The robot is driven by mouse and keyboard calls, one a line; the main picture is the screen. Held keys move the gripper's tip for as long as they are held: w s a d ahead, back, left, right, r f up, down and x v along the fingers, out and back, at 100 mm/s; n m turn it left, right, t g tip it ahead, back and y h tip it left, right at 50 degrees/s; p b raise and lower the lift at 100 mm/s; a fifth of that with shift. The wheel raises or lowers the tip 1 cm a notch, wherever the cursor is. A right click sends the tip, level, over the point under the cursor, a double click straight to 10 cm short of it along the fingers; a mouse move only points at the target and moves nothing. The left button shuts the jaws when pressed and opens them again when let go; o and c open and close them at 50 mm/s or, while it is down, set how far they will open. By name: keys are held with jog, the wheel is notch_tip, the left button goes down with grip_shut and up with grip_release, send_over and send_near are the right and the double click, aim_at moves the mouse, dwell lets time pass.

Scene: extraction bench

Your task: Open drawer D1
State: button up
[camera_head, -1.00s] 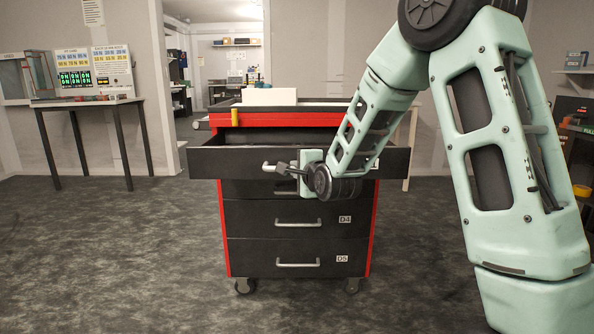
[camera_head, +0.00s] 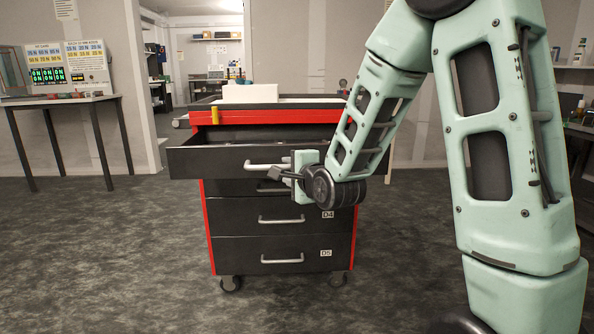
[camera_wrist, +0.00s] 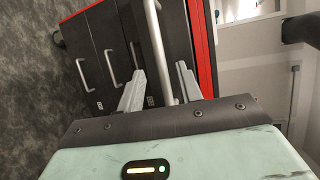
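The black cabinet has a wide upper drawer (camera_head: 225,160) pulled well out, its inside showing above the front. Its label is hidden behind my arm, so I cannot read whether it is D1. Its silver handle (camera_head: 262,165) is partly covered by my gripper (camera_head: 280,175) in the head view. In the wrist view my gripper (camera_wrist: 158,80) has its two fingers spread apart. A handle bar (camera_wrist: 163,45) shows between them, with gaps on both sides. I cannot tell how far the fingertips are from the bar.
Closed drawers D4 (camera_head: 265,221) and D5 (camera_head: 255,256) lie below, with bare handles. A white box (camera_head: 250,94) sits on the cabinet. A table (camera_head: 60,101) with panels stands at the left, a shelf bench at the right. The grey floor around the cabinet is clear.

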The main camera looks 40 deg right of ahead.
jog(key=b+v, duration=0.4)
jog(key=b, duration=0.2)
jog(key=shift+s+a, duration=0.1)
jog(key=shift+s, duration=0.25)
